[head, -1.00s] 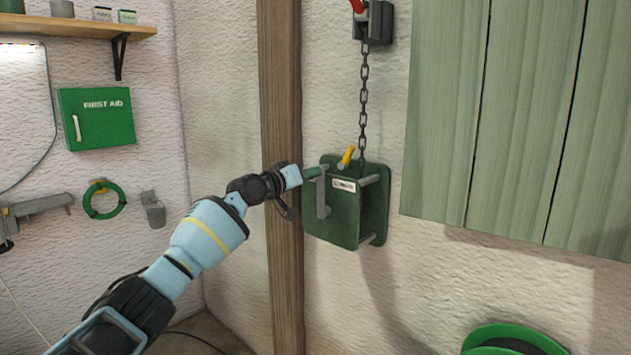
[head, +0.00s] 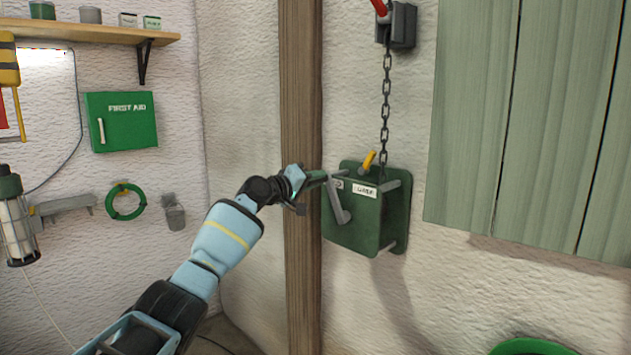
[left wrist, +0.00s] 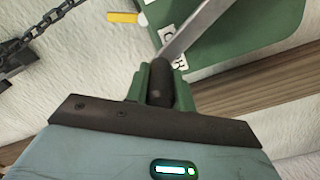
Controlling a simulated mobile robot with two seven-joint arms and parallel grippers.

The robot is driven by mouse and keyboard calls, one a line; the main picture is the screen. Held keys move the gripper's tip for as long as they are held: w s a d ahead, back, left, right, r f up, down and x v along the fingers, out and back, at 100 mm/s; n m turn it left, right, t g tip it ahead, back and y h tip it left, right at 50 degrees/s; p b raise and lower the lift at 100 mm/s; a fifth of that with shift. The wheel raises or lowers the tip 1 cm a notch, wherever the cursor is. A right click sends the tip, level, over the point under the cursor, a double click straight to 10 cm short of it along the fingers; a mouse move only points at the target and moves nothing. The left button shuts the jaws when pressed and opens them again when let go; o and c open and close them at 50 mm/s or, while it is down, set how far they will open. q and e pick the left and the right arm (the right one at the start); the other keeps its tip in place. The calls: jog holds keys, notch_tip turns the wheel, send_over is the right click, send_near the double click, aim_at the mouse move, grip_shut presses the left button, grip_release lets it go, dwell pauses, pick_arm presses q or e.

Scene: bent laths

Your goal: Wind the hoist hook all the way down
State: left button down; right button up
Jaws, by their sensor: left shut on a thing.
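The hoist's green winch box (head: 368,222) is fixed to the white wall right of a wooden post. Its grey crank arm (head: 338,200) leans up and left from its hub; it also shows in the left wrist view (left wrist: 196,28). My left gripper (head: 318,178) has its green fingers shut on the crank's dark handle (left wrist: 157,86). A yellow lever (head: 369,160) stands up at the winch's top. A chain (head: 385,110) runs from the winch up to a dark block (head: 402,26) with a red part (head: 381,9), cut off above. I cannot make out the hook.
The wooden post (head: 301,110) stands behind my left gripper. Green boards (head: 535,120) cover the wall at right. A first aid box (head: 122,122), a green ring (head: 125,202) and a shelf (head: 90,33) are on the left wall. A green round thing (head: 535,347) is low at right.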

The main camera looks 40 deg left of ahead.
pick_arm(q)
jog(key=shift+f, duration=0.1)
jog(key=c, duration=1.2)
grip_release()
jog(key=shift+s, duration=0.1)
jog(key=shift+s+a, duration=0.15)
jog(key=shift+s, duration=1.75)
jog(key=shift+s+a, duration=0.15)
jog(key=shift+s, duration=1.75)
